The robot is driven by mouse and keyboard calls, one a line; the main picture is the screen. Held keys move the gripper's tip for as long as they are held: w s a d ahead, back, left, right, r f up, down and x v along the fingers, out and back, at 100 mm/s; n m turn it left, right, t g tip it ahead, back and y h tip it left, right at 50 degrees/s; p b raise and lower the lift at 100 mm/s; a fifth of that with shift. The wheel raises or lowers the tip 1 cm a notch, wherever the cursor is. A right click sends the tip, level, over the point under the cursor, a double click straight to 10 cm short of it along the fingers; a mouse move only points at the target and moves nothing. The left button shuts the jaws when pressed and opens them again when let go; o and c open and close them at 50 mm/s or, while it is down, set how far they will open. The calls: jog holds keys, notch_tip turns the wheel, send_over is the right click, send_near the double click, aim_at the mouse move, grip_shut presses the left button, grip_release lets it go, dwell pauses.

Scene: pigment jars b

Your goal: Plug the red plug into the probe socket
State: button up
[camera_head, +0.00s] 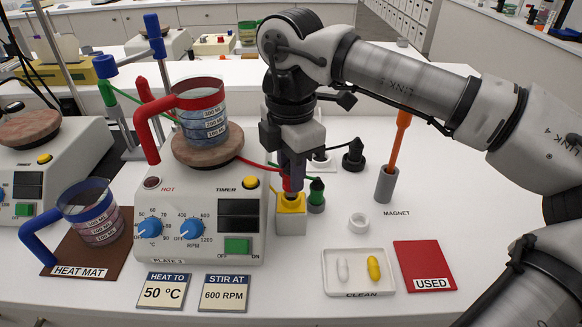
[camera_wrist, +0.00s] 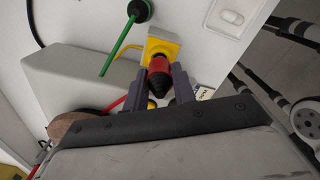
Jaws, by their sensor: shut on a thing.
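My gripper (camera_head: 292,178) is shut on the red plug (camera_head: 287,184), with a finger on each side of it. The wrist view shows the red plug (camera_wrist: 159,66) with its black end towards my wrist and its red end towards a yellow-topped block. That block (camera_head: 291,222) is white below and stands beside the hot plate; its yellow top (camera_wrist: 161,46) also shows in the wrist view. The plug is directly over the yellow top, and I cannot tell whether it is touching or partly in. A red cable (camera_head: 258,164) runs left from the plug.
A green plug (camera_head: 316,190) stands close to the right of the block, with a black one (camera_head: 353,155) behind. The hot plate (camera_head: 200,215) with a beaker (camera_head: 203,115) is at left. A tray (camera_head: 359,288) and red mat (camera_head: 424,262) lie at front right.

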jog(key=shift+f+b, duration=0.7)
jog(key=shift+f, duration=0.1)
jog(key=o, duration=1)
jog(key=shift+o, duration=0.2)
jog(key=shift+r, duration=0.15)
notch_tip(320, 180, up, 14)
jog(key=shift+f, duration=0.2)
